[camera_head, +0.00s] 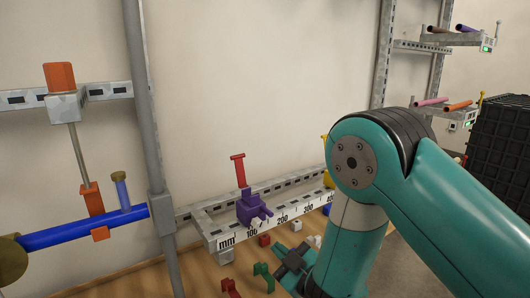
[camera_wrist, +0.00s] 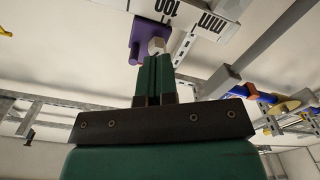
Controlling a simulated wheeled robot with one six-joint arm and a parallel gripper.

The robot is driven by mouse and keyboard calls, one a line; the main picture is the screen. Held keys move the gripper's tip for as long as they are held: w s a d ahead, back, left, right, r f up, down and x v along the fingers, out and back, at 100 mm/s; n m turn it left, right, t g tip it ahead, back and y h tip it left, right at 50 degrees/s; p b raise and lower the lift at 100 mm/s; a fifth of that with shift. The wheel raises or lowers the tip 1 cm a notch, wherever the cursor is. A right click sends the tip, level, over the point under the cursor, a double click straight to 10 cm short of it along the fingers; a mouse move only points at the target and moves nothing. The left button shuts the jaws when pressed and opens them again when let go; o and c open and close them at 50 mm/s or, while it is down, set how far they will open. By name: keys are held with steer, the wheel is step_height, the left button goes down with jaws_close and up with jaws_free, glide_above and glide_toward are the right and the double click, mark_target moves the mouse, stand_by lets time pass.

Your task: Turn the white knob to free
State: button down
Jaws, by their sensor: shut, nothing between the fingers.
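My gripper (camera_wrist: 156,62) shows in the wrist view with its two green fingers pressed together and nothing between them. A small whitish faceted knob (camera_wrist: 157,46) appears right at the fingertips; I cannot tell whether they touch it. A purple clamp block (camera_wrist: 138,38) shows just behind and beside the knob. In the head view, my gripper (camera_head: 287,258) is low in front of the ruler rail, partly hidden by my arm. Two small whitish pieces, one left (camera_head: 296,225) and one right (camera_head: 317,240), are near it; I cannot tell which is the knob.
The ruler rail (camera_head: 270,226) carries the purple clamp (camera_head: 252,208) with a red T-handle (camera_head: 238,170). A red cube (camera_head: 264,240) and green (camera_head: 263,275) and red (camera_head: 231,288) pieces are close to my gripper. A grey post (camera_head: 153,150) and blue pipe (camera_head: 80,232) stand left.

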mark_target(258, 224)
steer(key=w+r+n+p, duration=0.1)
steer(key=n+p, duration=0.2)
steer(key=n, duration=0.1)
steer(key=w+r+n+p, duration=0.1)
steer(key=w+n+p, duration=0.1)
steer(key=n+p, duration=0.1)
steer(key=w+a+r+n+p, duration=0.1)
steer(key=w+n+p, duration=0.1)
steer(key=n, duration=0.3)
steer(key=shift+w+p, duration=0.2)
steer(key=shift+p, duration=0.25)
steer(key=shift+w+a+p, duration=0.1)
steer(key=shift+w+p, duration=0.05)
steer(key=shift+p, duration=0.8)
steer(key=shift+w+a+f+p, duration=0.1)
steer(key=shift+a+p, duration=0.05)
steer(key=shift+p, duration=0.4)
